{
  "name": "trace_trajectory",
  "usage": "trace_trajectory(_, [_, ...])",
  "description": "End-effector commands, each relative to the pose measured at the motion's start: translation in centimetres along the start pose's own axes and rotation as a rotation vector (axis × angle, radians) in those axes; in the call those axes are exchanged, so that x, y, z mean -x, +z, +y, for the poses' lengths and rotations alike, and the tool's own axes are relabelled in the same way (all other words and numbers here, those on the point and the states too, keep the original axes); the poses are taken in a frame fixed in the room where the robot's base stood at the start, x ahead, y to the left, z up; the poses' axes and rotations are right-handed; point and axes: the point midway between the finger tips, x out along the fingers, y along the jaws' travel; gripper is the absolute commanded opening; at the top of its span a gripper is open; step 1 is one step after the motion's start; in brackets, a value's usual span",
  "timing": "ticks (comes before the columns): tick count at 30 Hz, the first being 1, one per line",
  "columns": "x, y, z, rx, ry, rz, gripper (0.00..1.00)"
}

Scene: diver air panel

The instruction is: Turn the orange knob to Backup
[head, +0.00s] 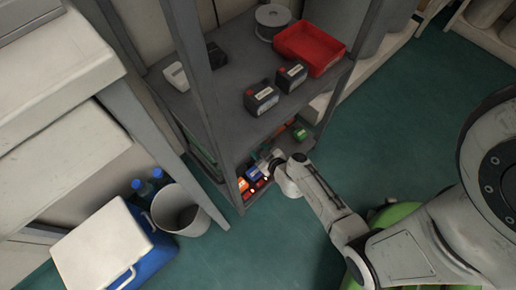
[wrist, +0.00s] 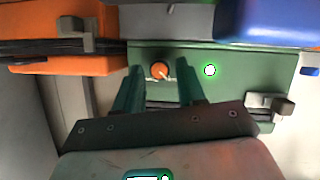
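The orange knob (wrist: 160,70) is on a green panel (wrist: 245,65) in the wrist view. It has a dark surround and a pale pointer that slants to the lower right. My gripper (wrist: 160,77) is open, with one teal finger on each side of the knob and a visible gap to both. I cannot tell whether the fingertips reach to the knob's depth. No Backup label is readable. In the head view my gripper (head: 269,162) is at the low level of the grey shelf rack; the knob cannot be made out there.
A lit green lamp (wrist: 210,70) is right of the knob. Grey latches sit on the orange block (wrist: 60,66) and at the green panel's right end. A blue box (wrist: 268,22) is at top right. The rack's shelf (head: 222,103) is above my gripper; green floor is open at right.

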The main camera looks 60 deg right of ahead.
Motion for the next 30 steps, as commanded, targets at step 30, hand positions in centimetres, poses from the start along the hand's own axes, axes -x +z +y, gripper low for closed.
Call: trace_trajectory(30, [-0.04, 0.02, 0.08, -0.099, -0.044, -0.002, 0.0])
